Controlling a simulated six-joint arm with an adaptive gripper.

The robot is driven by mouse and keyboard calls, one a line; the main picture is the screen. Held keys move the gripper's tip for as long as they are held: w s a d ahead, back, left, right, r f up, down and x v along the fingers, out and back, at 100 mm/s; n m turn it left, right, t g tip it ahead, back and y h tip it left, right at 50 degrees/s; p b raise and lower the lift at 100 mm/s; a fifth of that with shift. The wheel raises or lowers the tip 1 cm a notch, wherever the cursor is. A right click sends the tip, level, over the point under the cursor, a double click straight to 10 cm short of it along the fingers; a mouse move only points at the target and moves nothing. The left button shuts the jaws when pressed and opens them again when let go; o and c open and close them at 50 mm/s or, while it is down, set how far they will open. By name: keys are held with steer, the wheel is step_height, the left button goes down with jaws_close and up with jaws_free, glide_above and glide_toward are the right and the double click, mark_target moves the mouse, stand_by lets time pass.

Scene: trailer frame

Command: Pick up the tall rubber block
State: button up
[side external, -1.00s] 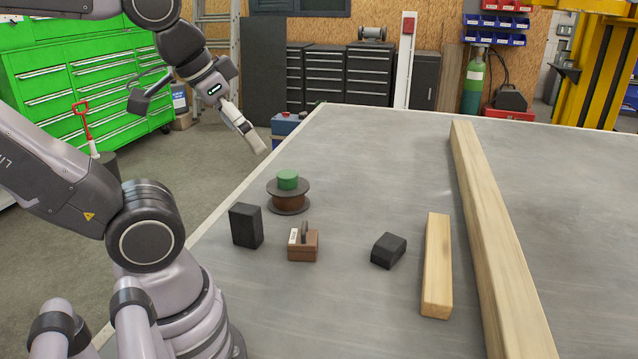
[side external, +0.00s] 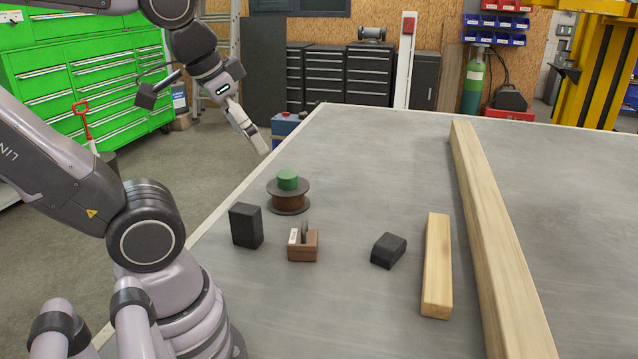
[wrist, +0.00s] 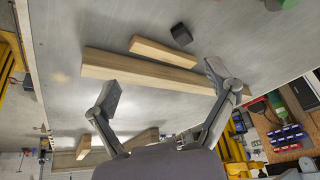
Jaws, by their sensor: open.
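Two black blocks stand on the grey table. The taller, upright black block (side external: 246,226) is at the left, near the table's left edge. A lower black block with a sloped top (side external: 388,251) lies to its right, and a black block also shows in the wrist view (wrist: 181,35). My gripper (side external: 262,148) is raised near the table's far left edge, well apart from both blocks. In the wrist view my gripper (wrist: 163,85) has its fingers spread wide with nothing between them. The tall block cannot be made out in the wrist view.
A spool with a green top (side external: 288,194) stands behind the tall block. A brown block with a metal piece (side external: 303,244) is just right of it. A short wooden bar (side external: 437,265) and a long beam (side external: 495,235) lie at the right. The table's far middle (side external: 390,150) is clear.

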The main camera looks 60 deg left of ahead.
steer(key=w+a+f+m+g+y, duration=0.1)
steer(key=w+a+f+g+y, duration=0.3)
steer(key=a, duration=0.4)
steer(key=m+g+y, duration=0.6)
steer(key=m+g, duration=0.2)
steer(key=g, duration=0.2)
glide_above(248, 209)
step_height(248, 209, down, 20)
steer(key=shift+s+a+f, duration=0.1)
steer(key=shift+f, duration=0.05)
steer(key=shift+a+f+m, duration=0.15)
steer(key=shift+f+m, duration=0.15)
steer(key=shift+f, duration=0.05)
step_height(248, 209, down, 7)
steer(key=shift+r, duration=0.1)
steer(key=shift+x, duration=1.45)
steer(key=shift+c, duration=0.3)
